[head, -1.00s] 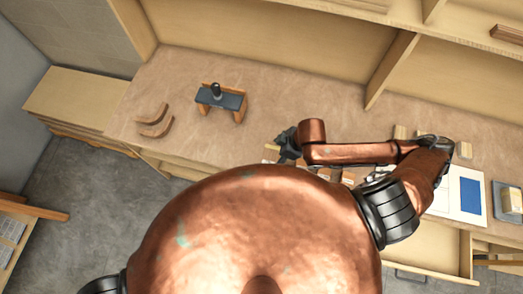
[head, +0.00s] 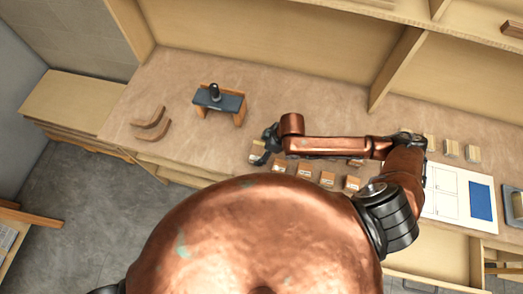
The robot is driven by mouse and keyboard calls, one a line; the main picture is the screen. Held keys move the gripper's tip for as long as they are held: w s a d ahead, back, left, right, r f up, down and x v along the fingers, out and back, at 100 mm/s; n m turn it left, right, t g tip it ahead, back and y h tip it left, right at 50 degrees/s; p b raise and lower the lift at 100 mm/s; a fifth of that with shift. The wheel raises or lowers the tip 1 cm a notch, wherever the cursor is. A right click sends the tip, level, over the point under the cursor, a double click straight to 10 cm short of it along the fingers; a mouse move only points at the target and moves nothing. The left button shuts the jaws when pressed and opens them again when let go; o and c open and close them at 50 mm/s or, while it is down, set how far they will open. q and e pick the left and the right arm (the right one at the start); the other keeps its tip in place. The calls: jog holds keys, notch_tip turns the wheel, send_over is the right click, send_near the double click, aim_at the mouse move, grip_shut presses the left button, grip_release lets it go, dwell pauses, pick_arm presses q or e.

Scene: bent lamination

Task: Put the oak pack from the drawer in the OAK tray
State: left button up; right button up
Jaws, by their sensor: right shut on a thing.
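My right gripper (head: 266,144) is over the front of the bench, left of the row of small brown labelled boxes (head: 305,169). It is shut on a small pale wooden pack (head: 257,151), partly hidden by the fingers. I cannot tell from its look whether this is oak. The labels on the boxes are too small to read, so I cannot tell which, if any, is the OAK tray. An open drawer (head: 437,252) shows at the lower right, partly hidden by my arm. My left gripper is not in view.
Several pale blocks (head: 451,148) and a white sheet with a blue patch (head: 447,190) lie at right. Bench (head: 320,105) behind my gripper is clear.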

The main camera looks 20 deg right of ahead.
jog(key=shift+f, duration=0.7)
jog(key=shift+f, duration=0.1)
jog(key=o, duration=1.2)
